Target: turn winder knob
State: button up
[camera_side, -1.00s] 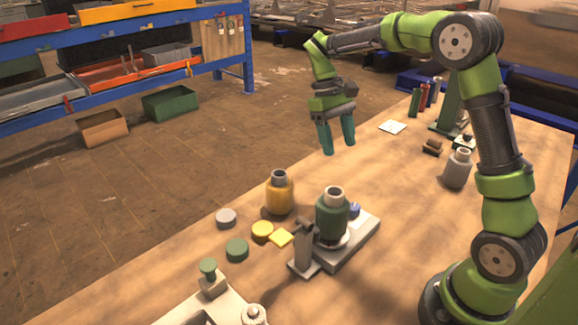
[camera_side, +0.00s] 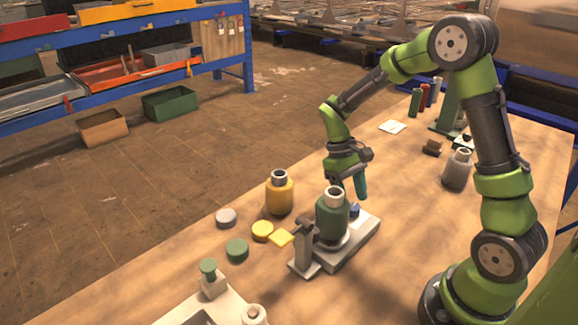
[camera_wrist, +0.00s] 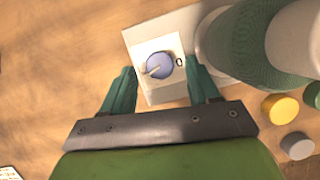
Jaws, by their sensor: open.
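The winder knob (camera_wrist: 158,65) is a blue round dial with a pale pointer line, on the light end of a grey base (camera_wrist: 139,39). In the side view the blue knob (camera_side: 354,210) shows at the base's far end, behind a dark green bottle (camera_side: 331,217) that stands on the base. My gripper (camera_wrist: 160,85) is open and points down above the knob, with its two teal fingers on either side of it in the wrist view. In the side view my gripper (camera_side: 361,187) is just above the knob. I cannot tell whether the fingers touch anything.
A yellow bottle (camera_side: 280,193) stands left of the base. A grey bottle (camera_side: 458,171) stands at the right. The table beyond the knob is mostly clear.

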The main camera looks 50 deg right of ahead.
jog(key=shift+x, duration=1.05)
jog(key=c, duration=1)
jog(key=shift+m+y, duration=0.3)
jog(key=shift+m, duration=0.5)
jog(key=shift+c, duration=0.2)
jog(key=o, duration=1)
jog(key=shift+o, duration=0.2)
jog(key=shift+r, duration=0.1)
